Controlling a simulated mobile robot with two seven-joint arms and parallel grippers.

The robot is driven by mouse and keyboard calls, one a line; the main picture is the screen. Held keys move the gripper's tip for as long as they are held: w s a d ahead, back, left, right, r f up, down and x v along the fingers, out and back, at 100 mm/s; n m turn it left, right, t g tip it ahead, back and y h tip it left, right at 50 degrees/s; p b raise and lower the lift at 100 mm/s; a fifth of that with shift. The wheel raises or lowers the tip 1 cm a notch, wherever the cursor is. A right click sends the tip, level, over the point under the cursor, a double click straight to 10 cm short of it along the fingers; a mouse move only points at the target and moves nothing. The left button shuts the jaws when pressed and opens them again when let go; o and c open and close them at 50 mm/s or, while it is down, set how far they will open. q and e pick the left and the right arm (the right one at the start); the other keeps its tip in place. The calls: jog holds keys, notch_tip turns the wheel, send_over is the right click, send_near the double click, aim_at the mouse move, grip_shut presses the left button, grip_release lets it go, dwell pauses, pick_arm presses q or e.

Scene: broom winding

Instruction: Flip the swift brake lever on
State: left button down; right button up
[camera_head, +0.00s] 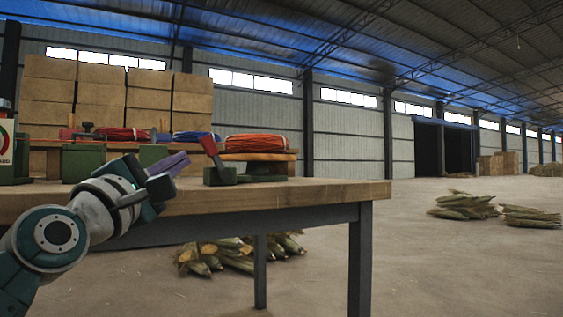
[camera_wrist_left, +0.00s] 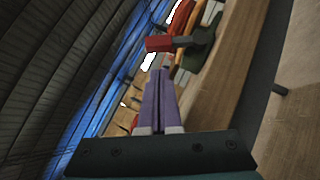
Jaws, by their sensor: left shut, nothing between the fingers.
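The swift brake lever (camera_head: 208,145) has a red grip on a dark arm and tilts up to the left from a green base (camera_head: 220,177) near the table's front edge. In the left wrist view its red grip (camera_wrist_left: 158,43) is just beyond my fingertips, with the green base to its right. My left gripper (camera_head: 184,158) has purple fingers, shut and empty, left of the lever and apart from it in the head view. The fingers also show pressed together in the left wrist view (camera_wrist_left: 158,74). My right gripper is out of view.
The wooden table (camera_head: 300,195) has a bare right end. An orange-red coil (camera_head: 257,142) sits on a wooden platform behind the lever. Green blocks and a blue coil (camera_head: 192,136) stand further left. Stalk bundles (camera_head: 230,255) lie on the floor below, and stacked boxes (camera_head: 100,95) stand behind.

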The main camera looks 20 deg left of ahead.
aim_at(209, 146)
pick_arm(q)
jog(key=shift+w+d+r, duration=0.6)
jog(key=shift+w+d, duration=0.2)
